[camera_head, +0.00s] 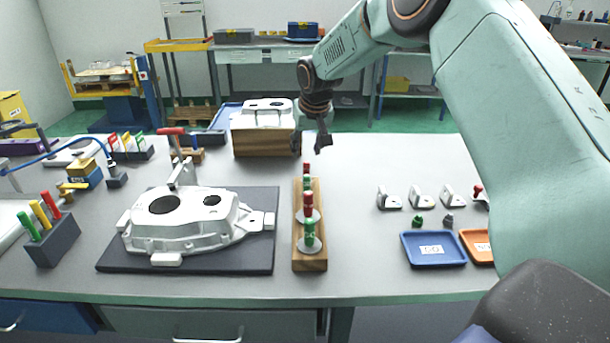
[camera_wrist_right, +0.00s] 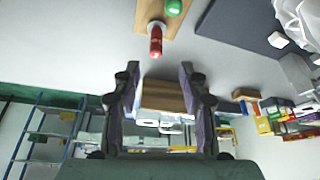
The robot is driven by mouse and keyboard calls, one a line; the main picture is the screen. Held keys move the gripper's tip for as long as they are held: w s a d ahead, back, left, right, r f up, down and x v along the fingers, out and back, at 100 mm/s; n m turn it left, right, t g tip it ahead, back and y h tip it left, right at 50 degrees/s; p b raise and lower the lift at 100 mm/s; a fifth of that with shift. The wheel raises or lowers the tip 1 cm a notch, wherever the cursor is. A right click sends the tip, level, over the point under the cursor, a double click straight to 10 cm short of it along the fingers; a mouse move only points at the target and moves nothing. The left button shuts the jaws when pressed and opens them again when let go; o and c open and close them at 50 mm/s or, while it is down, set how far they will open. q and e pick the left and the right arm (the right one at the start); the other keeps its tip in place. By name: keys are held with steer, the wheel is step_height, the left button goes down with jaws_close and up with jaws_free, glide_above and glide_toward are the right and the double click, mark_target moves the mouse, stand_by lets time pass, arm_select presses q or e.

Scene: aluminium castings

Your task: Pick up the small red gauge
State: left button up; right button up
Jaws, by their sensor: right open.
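A wooden block (camera_head: 310,264) stands on the table's middle and holds red and green gauges in a row. A small red gauge (camera_head: 306,169) is at its far end; a taller red gauge (camera_head: 308,203) and a green gauge (camera_head: 309,234) stand nearer, on pale round discs. My right gripper (camera_head: 311,144) hangs open and empty above and just beyond the far end. In the right wrist view a red gauge (camera_wrist_right: 155,42) lies ahead of the open fingers (camera_wrist_right: 159,72), apart from them; I cannot tell which red one it is. My left gripper is out of view.
A white casting (camera_head: 190,222) sits on a dark mat (camera_head: 107,264) to the left. Another casting (camera_head: 264,113) rests on a wooden box (camera_head: 265,144) behind. Brackets (camera_head: 421,197) and blue (camera_head: 433,264) and orange trays are at the right.

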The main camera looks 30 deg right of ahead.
mark_target(307, 163)
steer(key=x, duration=0.6)
steer(key=shift+s+d+f+b, duration=0.1)
steer(key=shift+s+f+b, duration=0.15)
steer(key=shift+f+b, duration=0.1)
steer(key=shift+f, duration=0.15)
steer(key=shift+d+f, duration=0.1)
steer(key=shift+d, duration=0.15)
steer(key=shift+w+f, duration=0.1)
steer(key=shift+c, duration=1.3)
steer(key=shift+a, duration=0.25)
steer(key=c, duration=0.3)
steer(key=shift+d, duration=0.2)
jaws_close()
